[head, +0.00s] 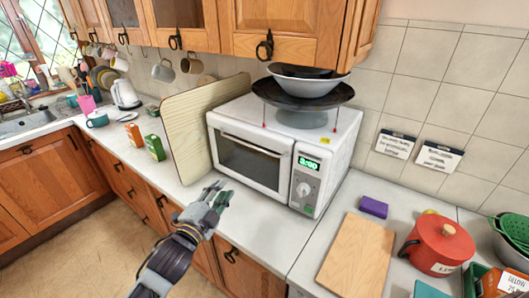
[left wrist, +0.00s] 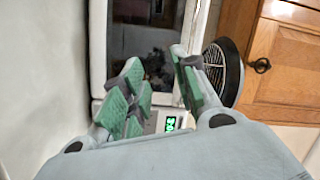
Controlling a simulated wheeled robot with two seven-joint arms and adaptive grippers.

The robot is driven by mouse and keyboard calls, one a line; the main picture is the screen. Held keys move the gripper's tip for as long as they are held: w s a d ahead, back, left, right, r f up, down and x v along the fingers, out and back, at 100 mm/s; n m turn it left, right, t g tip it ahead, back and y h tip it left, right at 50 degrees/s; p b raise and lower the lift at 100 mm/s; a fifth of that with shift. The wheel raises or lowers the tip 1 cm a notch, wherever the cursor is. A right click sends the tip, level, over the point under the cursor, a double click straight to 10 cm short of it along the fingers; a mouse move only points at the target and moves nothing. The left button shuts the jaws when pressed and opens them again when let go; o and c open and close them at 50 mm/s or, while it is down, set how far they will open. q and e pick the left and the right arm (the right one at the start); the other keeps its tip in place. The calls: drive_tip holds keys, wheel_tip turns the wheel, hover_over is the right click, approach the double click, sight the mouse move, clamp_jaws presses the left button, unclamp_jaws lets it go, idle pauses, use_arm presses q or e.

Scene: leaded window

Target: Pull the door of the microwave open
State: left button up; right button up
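The white microwave (head: 275,150) stands on the counter against the tiled wall. Its door (head: 250,163) is closed, with a dark window and a long bar handle (head: 252,146) along the top edge. The control panel with a green display and a knob (head: 304,189) is at the right. My left gripper (head: 221,193) is in front of the lower door, below the handle and apart from it. In the left wrist view its green-padded fingers (left wrist: 158,82) are spread and empty, with the door window (left wrist: 140,40) beyond them, turned sideways. My right gripper is in neither view.
A dark wide bowl (head: 303,90) and a white bowl are stacked on the microwave. A wooden board (head: 195,125) leans at its left side. A cutting board (head: 356,255), purple sponge (head: 373,207) and red pot (head: 437,243) lie to the right. Cabinets (head: 270,30) hang above.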

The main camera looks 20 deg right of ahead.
sight(265, 151)
use_arm(q)
drive_tip(key=s+d+r+m+g+h, duration=0.1)
drive_tip(key=d+r+m+h, duration=0.3)
drive_tip(key=m, duration=0.4)
drive_tip(key=shift+s+d+g+h, duration=0.2)
drive_tip(key=shift+d+g+h, duration=0.4)
drive_tip(key=shift+h, duration=0.1)
drive_tip(key=shift+w+d, duration=0.1)
drive_tip(key=shift+p+x, duration=1.3)
drive_tip(key=shift+x, duration=5.45)
drive_tip(key=shift+c, duration=0.4)
clamp_jaws()
